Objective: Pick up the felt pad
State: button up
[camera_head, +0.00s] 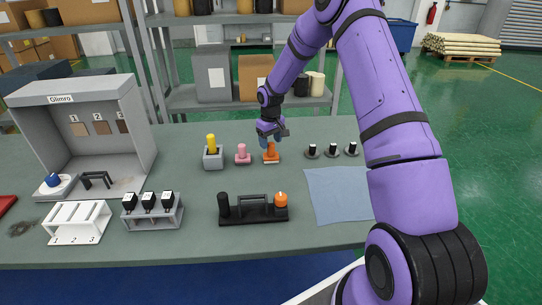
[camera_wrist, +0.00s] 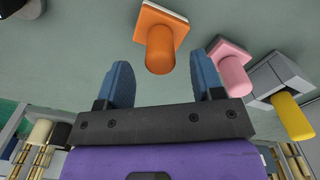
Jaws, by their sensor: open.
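An orange block with an upright round grip and a pale layer under its square base (camera_head: 271,156) stands on the table; it appears to be the felt pad. In the wrist view the orange block (camera_wrist: 160,45) lies ahead of the fingers, its grip pointing towards the gap between them. My gripper (camera_head: 269,138) is right above it in the head view, open and empty. The two blue fingers of my gripper (camera_wrist: 163,70) are spread to either side of the grip, which looks apart from both.
A pink knobbed block (camera_head: 243,155) and a grey holder with a yellow cylinder (camera_head: 212,152) stand left. Several dark discs with black knobs (camera_head: 333,151) stand right. In front are a black rack (camera_head: 254,212) with an orange knob and a flat blue cloth (camera_head: 338,195).

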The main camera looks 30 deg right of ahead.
notch_tip(320, 180, down, 4)
jog(key=shift+s+f, duration=0.1)
jog(key=shift+f, duration=0.15)
jog(key=shift+c, duration=0.4)
jog(key=c, duration=0.9)
jog(key=shift+c, duration=0.2)
jog(key=shift+r, duration=0.15)
jog(key=shift+r, duration=0.55)
notch_tip(320, 180, up, 2)
jog(key=shift+r, duration=0.1)
jog(key=s+d+r, duration=0.1)
jog(key=s, duration=1.5)
jog(key=shift+d+r, duration=0.25)
jog(key=shift+d, duration=0.05)
